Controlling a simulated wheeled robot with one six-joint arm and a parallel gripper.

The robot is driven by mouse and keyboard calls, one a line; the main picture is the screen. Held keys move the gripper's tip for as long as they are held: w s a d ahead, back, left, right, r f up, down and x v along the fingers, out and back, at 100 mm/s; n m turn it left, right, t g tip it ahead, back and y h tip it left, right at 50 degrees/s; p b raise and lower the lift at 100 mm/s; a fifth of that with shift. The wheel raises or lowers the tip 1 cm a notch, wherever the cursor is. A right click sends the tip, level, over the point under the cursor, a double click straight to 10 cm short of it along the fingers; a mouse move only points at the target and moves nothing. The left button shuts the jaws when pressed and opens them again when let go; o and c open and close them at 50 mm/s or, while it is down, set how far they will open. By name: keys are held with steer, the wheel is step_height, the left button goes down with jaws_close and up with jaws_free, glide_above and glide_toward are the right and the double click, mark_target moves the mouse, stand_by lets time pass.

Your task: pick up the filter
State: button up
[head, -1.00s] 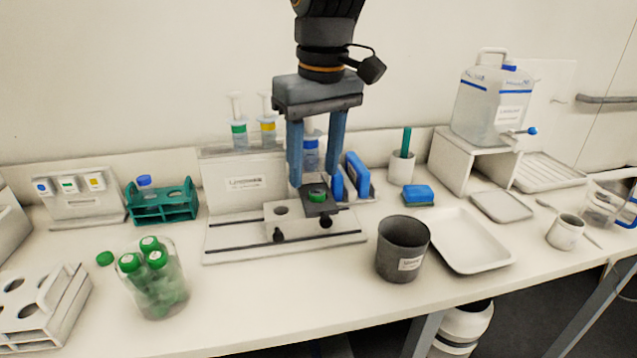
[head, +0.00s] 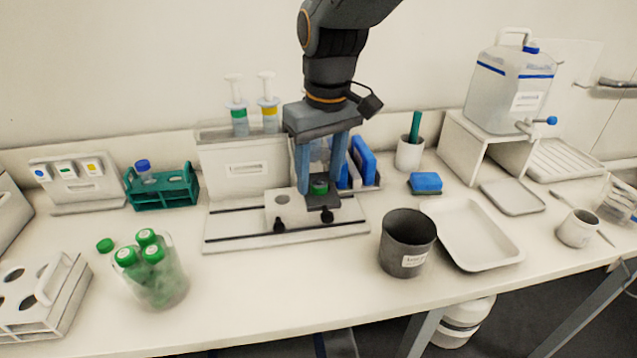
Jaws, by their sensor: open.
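A small round green piece (head: 320,186), which looks like the filter, sits in the dark holder (head: 322,201) at the right end of a white fixture (head: 283,209). I cannot make out its details. My gripper (head: 319,191) points down over the holder. Its two blue-grey fingers are apart, one on each side of the green piece, with the tips close to its level. I cannot tell whether they touch it. A clear and blue item behind the fingers is partly hidden.
Two syringes (head: 237,107) stand in the white rack (head: 246,170) behind. Blue blocks (head: 363,160) stand close to the right finger. A dark grey cup (head: 407,243) and white tray (head: 470,240) are at right. A jar of green-capped tubes (head: 155,275) is at front left.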

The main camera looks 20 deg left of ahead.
steer(key=shift+f, duration=0.15)
steer(key=c, duration=1.1)
